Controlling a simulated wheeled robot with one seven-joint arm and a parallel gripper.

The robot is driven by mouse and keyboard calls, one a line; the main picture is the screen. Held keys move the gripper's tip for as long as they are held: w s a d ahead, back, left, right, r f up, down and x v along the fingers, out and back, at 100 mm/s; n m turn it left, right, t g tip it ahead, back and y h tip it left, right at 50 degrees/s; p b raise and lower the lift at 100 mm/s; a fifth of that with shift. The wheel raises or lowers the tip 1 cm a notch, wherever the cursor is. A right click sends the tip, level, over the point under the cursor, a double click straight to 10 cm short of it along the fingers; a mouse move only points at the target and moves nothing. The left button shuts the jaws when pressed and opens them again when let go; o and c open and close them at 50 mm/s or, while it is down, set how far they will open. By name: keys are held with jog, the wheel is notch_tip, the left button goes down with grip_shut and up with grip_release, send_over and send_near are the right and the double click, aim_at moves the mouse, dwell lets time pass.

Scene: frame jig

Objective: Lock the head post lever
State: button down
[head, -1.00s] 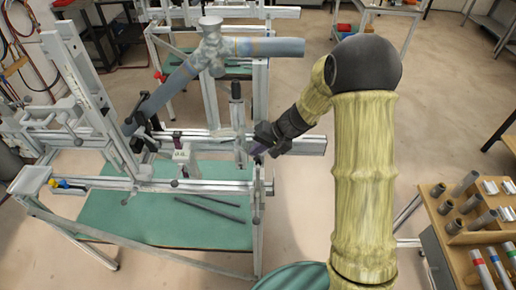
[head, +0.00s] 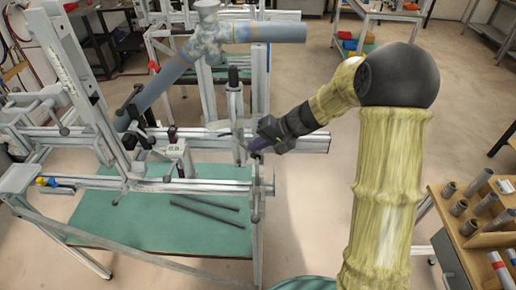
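The frame jig holds a blue-grey tube frame (head: 262,34) with a mottled grey joint. An upright post (head: 232,112) with a dark top stands on the jig's long rail, just left of my gripper. The fingers are too small to read.
A green table top (head: 150,232) with dark rods (head: 205,207) lies under the jig. A wooden rack (head: 470,215) of tubes stands at the right. A tall slanted jig arm (head: 85,85) rises at the left. Open floor lies right of the jig.

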jog(key=shift+s+a+f, duration=0.25)
jog(key=shift+s, duration=0.05)
jog(key=w+v, duration=0.1)
jog(key=v, duration=1.3)
jog(key=shift+d+r+b, duration=0.2)
jog(key=shift+r+b, duration=0.1)
jog(key=shift+r, duration=0.05)
jog(key=shift+s, duration=0.1)
jog(key=s+d+f+h, duration=0.3)
jog(key=s+f+h, duration=0.1)
jog(key=s, duration=0.5)
jog(key=s+d+f+n+h, duration=0.1)
jog(key=s+d+f+h, duration=0.2)
jog(key=s+f+h, duration=0.2)
jog(key=s+f, duration=0.2)
jog(key=s, duration=0.1)
jog(key=shift+s+t, duration=0.3)
jog(key=shift+s, duration=0.05)
